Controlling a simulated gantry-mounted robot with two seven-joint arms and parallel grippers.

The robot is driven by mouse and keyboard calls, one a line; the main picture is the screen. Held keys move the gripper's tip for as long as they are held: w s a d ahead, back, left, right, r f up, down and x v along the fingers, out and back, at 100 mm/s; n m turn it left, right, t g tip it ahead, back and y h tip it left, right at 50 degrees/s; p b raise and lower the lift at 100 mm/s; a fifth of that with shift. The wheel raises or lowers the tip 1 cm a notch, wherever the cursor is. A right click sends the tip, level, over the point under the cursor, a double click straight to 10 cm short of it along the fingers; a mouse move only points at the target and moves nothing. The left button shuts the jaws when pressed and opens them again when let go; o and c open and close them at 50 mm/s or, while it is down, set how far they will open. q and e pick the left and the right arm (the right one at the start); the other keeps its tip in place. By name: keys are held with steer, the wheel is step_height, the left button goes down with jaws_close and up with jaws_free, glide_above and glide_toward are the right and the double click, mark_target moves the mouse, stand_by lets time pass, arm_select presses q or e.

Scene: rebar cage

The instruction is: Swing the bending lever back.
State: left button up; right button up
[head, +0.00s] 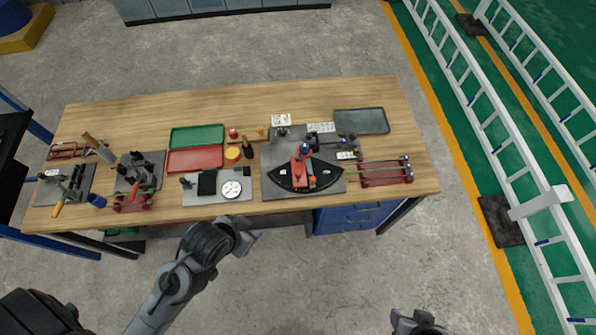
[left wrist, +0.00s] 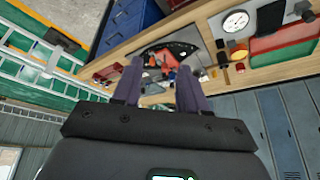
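The bending lever (head: 301,172) is red and sits on a bending device with a black fan-shaped, marked plate (head: 326,174), on a grey base plate (head: 278,148) on the workbench. It points toward the bench's front edge, with an orange piece beside it. My left gripper (head: 250,243) is in front of the bench, apart from the lever. In the left wrist view its two fingers (left wrist: 158,88) are apart with nothing between them, and the black plate (left wrist: 172,52) shows beyond. My right gripper (head: 416,318) is only partly visible at the bottom edge; its fingers are unclear.
The wooden bench (head: 115,115) also carries a red rack (head: 386,173) with rods, a dark tray (head: 361,121), a green tray (head: 197,137), a red tray (head: 194,159) and a dial scale (head: 231,189). Ladders (head: 535,190) stand at right. Floor before the bench is clear.

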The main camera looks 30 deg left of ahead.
arm_select(q)
steer(key=shift+o, duration=0.6)
steer(key=w+t, duration=0.1)
steer(key=w, duration=0.1)
steer(key=w+t, duration=0.1)
steer(key=w, duration=0.1)
steer(key=shift+w+r+t, duration=0.15)
steer(key=shift+w+t, duration=0.05)
steer(key=shift+t, duration=0.1)
steer(key=w+f+t+b, duration=0.2)
steer(key=w, duration=0.1)
steer(key=n+t+y+b, duration=0.45)
steer(key=t+b, duration=0.25)
steer(key=b, duration=1.1)
glide_toward(297, 176)
steer(key=s+a+r, duration=0.3)
steer(key=r, duration=0.4)
steer(key=w+d+f+b, duration=0.35)
steer(key=f+b, duration=0.45)
steer(key=b, duration=0.3)
steer(key=shift+n+t+y, duration=0.4)
steer(key=shift+n+y, duration=0.05)
steer(key=x, duration=0.5)
steer(key=b+x, duration=0.1)
steer(key=x, duration=0.5)
steer(key=shift+r, duration=0.2)
jaws_close()
